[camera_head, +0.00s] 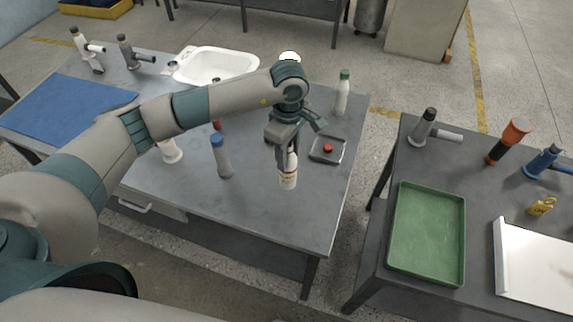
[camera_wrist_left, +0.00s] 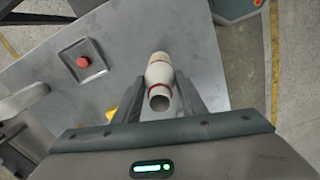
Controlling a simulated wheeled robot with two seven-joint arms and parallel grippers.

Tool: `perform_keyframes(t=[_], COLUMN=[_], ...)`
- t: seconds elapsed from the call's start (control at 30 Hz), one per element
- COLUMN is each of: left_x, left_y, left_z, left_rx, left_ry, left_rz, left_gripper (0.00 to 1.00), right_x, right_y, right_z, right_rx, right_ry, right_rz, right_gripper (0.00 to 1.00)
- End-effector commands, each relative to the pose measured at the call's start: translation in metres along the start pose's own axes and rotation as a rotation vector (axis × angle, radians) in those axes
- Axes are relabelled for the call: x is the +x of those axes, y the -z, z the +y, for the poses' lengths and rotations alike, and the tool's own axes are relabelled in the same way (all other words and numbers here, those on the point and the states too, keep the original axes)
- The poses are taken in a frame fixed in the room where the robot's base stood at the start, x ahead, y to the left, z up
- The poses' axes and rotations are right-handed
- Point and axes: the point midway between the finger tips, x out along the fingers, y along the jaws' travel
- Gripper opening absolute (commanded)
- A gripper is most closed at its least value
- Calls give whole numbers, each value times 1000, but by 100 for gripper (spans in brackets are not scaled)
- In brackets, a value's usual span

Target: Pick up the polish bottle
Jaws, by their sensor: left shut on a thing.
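My left gripper (camera_head: 287,160) is shut on a white bottle with red bands (camera_head: 288,178). The bottle is upright over the near right part of the grey table (camera_head: 255,215); I cannot tell whether its base touches the top. My right gripper is not in view.
A grey bottle with a blue cap (camera_head: 221,158), a white bottle with a green cap (camera_head: 342,95) and a red-button box (camera_head: 328,149) stand nearby. A white basin (camera_head: 215,64) is behind my arm. A second table with a green tray (camera_head: 427,270) is right, across a gap.

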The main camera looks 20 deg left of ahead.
Motion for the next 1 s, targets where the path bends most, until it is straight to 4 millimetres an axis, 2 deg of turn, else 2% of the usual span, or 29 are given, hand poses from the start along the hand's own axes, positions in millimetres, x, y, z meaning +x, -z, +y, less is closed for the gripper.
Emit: perform_keyframes(t=[0.03, 0.2, 0.5, 0.7, 1.0], left_x=[0, -21, -52, -62, -64], left_y=[-15, -49, -97, -110, -112], left_z=[1, 1, 0, -1, -1], left_rx=[10, 12, 7, 6, 4], left_ry=[-5, -5, -2, 1, 1], left_rz=[-4, -3, -3, -2, -2], left_gripper=[0, 0, 0, 0, 0], right_x=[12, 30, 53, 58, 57], right_y=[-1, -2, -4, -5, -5], right_z=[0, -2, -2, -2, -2], right_rx=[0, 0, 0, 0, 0], right_ry=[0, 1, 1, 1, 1], right_rz=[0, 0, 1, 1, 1], right_gripper=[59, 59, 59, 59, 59])
